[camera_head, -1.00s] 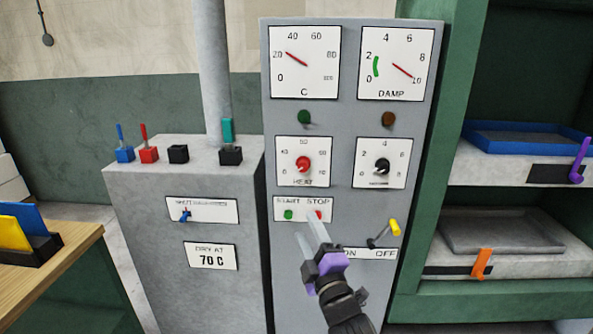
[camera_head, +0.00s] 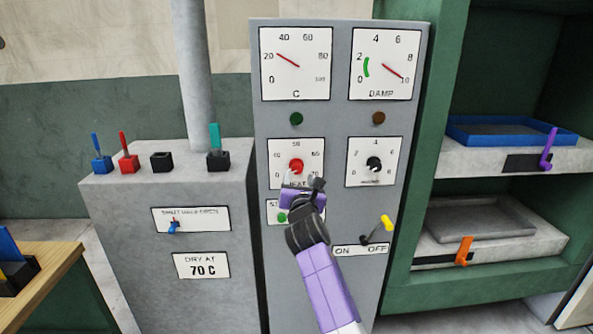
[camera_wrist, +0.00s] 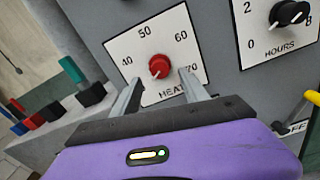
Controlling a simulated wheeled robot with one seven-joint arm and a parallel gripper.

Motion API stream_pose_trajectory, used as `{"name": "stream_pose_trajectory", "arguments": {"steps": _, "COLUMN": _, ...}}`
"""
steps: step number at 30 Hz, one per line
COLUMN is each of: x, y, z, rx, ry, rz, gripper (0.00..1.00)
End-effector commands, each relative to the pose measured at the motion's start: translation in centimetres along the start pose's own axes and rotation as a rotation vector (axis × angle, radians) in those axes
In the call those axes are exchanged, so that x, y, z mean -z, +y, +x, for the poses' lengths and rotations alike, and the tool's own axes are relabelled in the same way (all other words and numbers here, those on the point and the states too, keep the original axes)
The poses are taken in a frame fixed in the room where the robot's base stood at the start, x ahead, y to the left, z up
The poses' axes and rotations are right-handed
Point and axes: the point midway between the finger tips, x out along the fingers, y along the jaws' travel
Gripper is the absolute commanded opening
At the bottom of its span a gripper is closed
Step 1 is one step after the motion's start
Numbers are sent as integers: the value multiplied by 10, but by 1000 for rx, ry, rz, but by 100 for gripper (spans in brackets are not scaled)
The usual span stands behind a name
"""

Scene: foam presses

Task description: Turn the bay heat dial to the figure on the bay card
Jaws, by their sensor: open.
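The red heat dial (camera_head: 296,166) sits on a white HEAT plate on the grey panel. In the wrist view the red knob (camera_wrist: 159,66) shows with 40, 50, 60 and 70 around it; I cannot tell exactly where its mark points. In the head view my gripper (camera_head: 300,183) covers the plate's lower edge.
An HOURS dial (camera_head: 373,164) is to the right of the heat dial. A green button (camera_head: 282,217) is below, partly covered by my wrist. A yellow-tipped ON/OFF lever (camera_head: 386,223) is at lower right. Gauges C (camera_head: 295,64) and DAMP (camera_head: 384,64) are above.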

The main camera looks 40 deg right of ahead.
Motion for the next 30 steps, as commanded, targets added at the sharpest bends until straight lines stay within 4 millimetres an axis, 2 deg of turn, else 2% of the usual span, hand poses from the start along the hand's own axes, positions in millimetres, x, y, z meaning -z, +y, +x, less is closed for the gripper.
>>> {"name": "stream_pose_trajectory", "arguments": {"steps": 6, "x": 0, "y": 1, "z": 31, "rx": 0, "ry": 0, "rz": 4, "gripper": 53}}
{"name": "stream_pose_trajectory", "arguments": {"steps": 13, "x": 0, "y": 1, "z": 58, "rx": -1, "ry": 0, "rz": 5, "gripper": 53}}
{"name": "stream_pose_trajectory", "arguments": {"steps": 18, "x": 0, "y": 1, "z": 67, "rx": -1, "ry": 0, "rz": 4, "gripper": 53}}
{"name": "stream_pose_trajectory", "arguments": {"steps": 27, "x": 0, "y": 1, "z": 68, "rx": -2, "ry": 0, "rz": 5, "gripper": 53}}
{"name": "stream_pose_trajectory", "arguments": {"steps": 28, "x": 0, "y": 1, "z": 68, "rx": -2, "ry": 0, "rz": 5, "gripper": 51}}
{"name": "stream_pose_trajectory", "arguments": {"steps": 30, "x": 0, "y": 1, "z": 68, "rx": -2, "ry": 0, "rz": 5, "gripper": 37}}
